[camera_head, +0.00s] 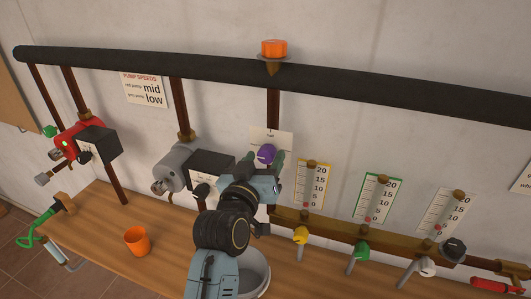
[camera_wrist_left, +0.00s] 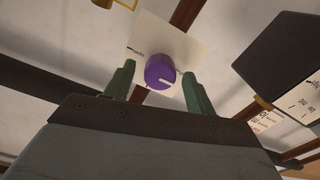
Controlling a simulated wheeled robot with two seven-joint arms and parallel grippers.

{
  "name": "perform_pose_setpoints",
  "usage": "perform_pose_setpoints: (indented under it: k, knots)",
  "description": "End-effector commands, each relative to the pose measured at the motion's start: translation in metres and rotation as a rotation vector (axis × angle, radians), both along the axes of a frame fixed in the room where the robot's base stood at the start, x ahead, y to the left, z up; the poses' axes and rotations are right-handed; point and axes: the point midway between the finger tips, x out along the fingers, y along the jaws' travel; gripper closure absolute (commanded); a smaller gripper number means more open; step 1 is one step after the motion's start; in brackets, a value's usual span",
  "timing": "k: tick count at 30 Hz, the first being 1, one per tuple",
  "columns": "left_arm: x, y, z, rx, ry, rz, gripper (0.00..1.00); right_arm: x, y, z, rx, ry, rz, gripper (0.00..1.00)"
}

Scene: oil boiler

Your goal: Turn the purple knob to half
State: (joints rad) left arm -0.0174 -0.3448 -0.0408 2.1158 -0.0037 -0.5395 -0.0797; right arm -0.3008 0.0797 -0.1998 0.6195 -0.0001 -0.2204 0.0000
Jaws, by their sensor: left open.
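The purple knob (camera_head: 266,153) sits on a brown vertical pipe in front of a white label card (camera_head: 285,140). My left gripper (camera_head: 266,160) is at the knob. In the wrist view its two green fingers (camera_wrist_left: 160,85) are apart, one on each side of the knob, with small gaps visible. My right gripper is not in view.
A grey pump (camera_head: 172,168) with a black box (camera_head: 211,167) is left of my arm. Gauges with yellow (camera_head: 300,235), green (camera_head: 362,248) and white (camera_head: 427,267) valves are to the right.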

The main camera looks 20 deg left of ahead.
Motion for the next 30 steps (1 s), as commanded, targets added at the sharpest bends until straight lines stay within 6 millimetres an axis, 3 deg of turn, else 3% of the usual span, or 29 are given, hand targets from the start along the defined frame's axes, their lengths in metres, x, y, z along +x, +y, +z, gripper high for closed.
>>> perform_pose_setpoints:
  k: [6,15,25,30]
  knots:
    - [0.016,0.000,0.000,0.000,0.000,0.000,0.45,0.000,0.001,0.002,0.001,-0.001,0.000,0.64]
    - [0.017,-0.001,-0.001,0.000,0.001,0.000,0.46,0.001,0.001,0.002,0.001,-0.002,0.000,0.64]
    - [0.017,-0.001,-0.001,0.000,0.001,0.000,0.89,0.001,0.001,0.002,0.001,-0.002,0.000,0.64]
    - [0.017,0.000,0.000,0.008,0.001,0.000,0.89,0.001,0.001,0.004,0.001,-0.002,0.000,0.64]
